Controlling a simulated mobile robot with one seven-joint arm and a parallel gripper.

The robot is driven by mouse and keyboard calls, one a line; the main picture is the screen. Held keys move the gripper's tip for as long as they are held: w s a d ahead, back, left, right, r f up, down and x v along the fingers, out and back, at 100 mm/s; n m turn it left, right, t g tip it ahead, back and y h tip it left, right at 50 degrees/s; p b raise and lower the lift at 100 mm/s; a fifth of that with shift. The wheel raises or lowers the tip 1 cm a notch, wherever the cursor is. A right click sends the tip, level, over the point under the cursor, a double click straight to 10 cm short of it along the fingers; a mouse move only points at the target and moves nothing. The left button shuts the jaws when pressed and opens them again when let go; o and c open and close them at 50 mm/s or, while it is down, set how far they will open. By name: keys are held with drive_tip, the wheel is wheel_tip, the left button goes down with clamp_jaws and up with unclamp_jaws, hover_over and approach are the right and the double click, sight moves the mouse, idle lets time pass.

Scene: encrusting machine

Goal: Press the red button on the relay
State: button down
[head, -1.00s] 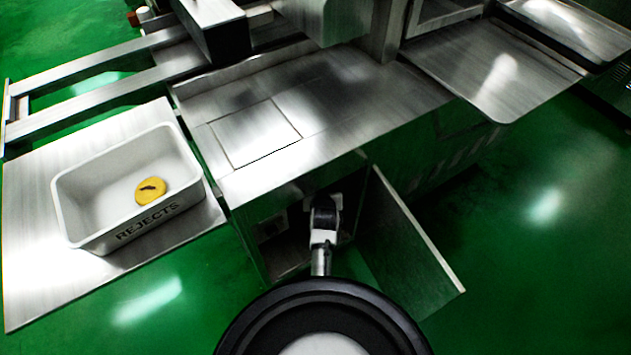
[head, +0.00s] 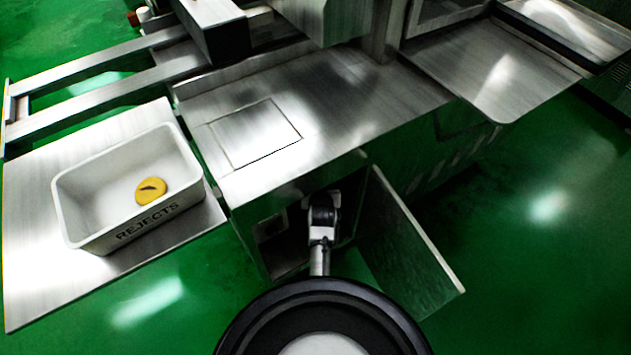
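The relay and its red button do not show; the inside of the open cabinet (head: 273,228) under the machine is dark and partly covered by my arm. My arm reaches into this cabinet from the bottom of the head view. The front of the arm is inside the opening, below the steel top. My gripper's fingertips cannot be made out there, so I cannot tell whether they are open or shut or what they touch. A small pale box-like fitting (head: 270,228) shows on the inner left side of the cabinet.
The cabinet door (head: 408,245) stands open to the right of my arm. A white bin marked REJECTS (head: 85,228) with a yellow piece (head: 151,190) in it stands on a steel shelf (head: 30,270) at left. The green floor (head: 540,270) at right is clear.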

drive_tip(key=shift+w+a, duration=0.2)
drive_tip(key=shift+w, duration=0.1)
idle(0.4)
drive_tip(key=shift+s, duration=0.1)
drive_tip(key=shift+s+d+p, duration=0.35)
drive_tip(key=shift+s+d, duration=0.1)
drive_tip(key=shift+s, duration=0.1)
drive_tip(key=shift+s+d+p, duration=0.4)
drive_tip(key=shift+s+d, duration=0.35)
drive_tip(key=shift+s, duration=0.3)
drive_tip(key=shift+s+d+p, duration=0.35)
drive_tip(key=shift+s+d, duration=0.4)
drive_tip(key=shift+s, duration=0.25)
